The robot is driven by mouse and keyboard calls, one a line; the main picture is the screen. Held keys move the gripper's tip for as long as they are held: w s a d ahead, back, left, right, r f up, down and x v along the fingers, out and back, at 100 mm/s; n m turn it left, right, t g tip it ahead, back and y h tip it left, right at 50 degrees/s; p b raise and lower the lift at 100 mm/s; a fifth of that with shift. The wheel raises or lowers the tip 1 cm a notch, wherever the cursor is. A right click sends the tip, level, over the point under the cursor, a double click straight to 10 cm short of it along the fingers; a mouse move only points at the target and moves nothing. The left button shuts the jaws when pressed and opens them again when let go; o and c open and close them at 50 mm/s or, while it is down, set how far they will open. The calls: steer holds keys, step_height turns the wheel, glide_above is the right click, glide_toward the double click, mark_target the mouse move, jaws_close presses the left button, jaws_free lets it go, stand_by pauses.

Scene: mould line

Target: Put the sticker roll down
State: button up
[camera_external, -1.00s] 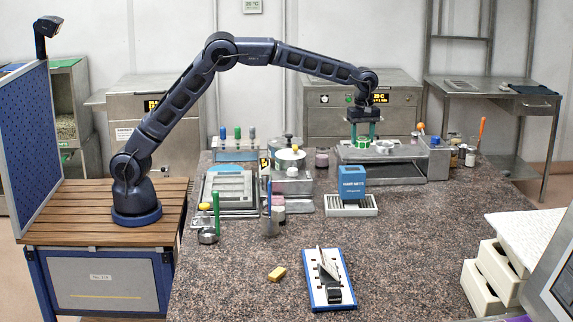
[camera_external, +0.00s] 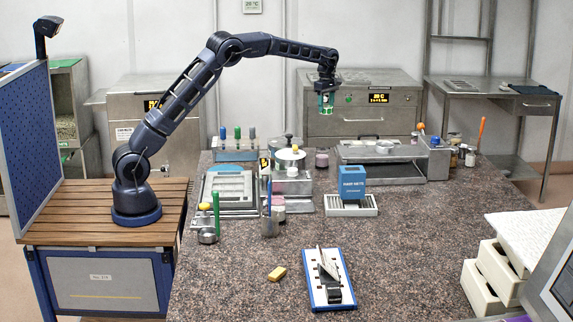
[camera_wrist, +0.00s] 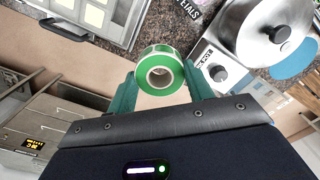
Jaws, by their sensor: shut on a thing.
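In the external view my gripper (camera_external: 326,103) is raised at the back of the bench, in front of the metal cabinet. There the roll (camera_external: 325,98) is small and partly hidden by the fingers. The roll is held in the air, clear of the bench surface.
A steel tray unit (camera_external: 381,168) with a white ring on top stands at the back right. A lidded pot (camera_external: 290,158) stands below and left of my gripper. A blue card box (camera_external: 352,181) stands in a white rack. The right middle of the granite bench (camera_external: 430,235) is clear.

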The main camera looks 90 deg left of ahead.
steer(key=s+a, duration=0.3)
steer(key=a, duration=0.3)
steer(key=shift+n, duration=0.4)
step_height(320, 180, down, 20)
steer(key=shift+d, duration=0.15)
steer(key=shift+f, duration=0.1)
steer(key=o, duration=1)
steer(key=shift+c, duration=0.2)
